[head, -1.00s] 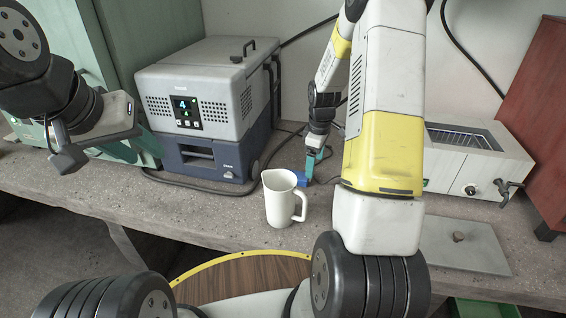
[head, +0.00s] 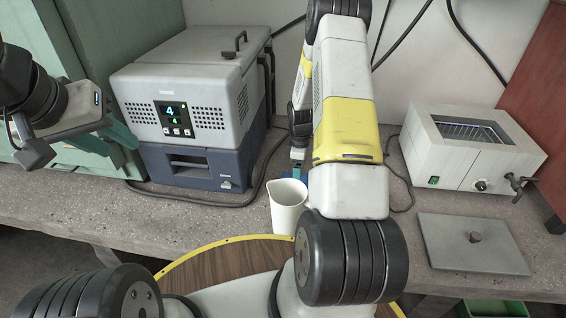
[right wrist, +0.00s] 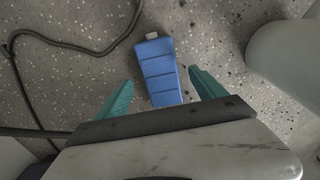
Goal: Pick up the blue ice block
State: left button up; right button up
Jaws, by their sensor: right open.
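The blue ice block (right wrist: 161,76) lies on the speckled bench in the right wrist view, with a small pale piece at its far end. My right gripper (right wrist: 163,91) is open, with one teal finger on each side of the block and a gap to each. In the head view my right arm hides most of that gripper and nearly all of the block. My left gripper (head: 122,133) is up at the left, away from the block, in front of the green cabinet. Its finger gap is not clear.
A white jug (head: 287,208) stands close to my right gripper. A grey-blue cooler unit (head: 190,110) stands left of it, with a black cable on the bench. A white bath unit (head: 470,150) and a grey lid plate (head: 450,255) are at the right.

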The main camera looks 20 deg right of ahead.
aim_at(304, 178)
jog(key=shift+f, duration=2)
jog(key=c, duration=1.7)
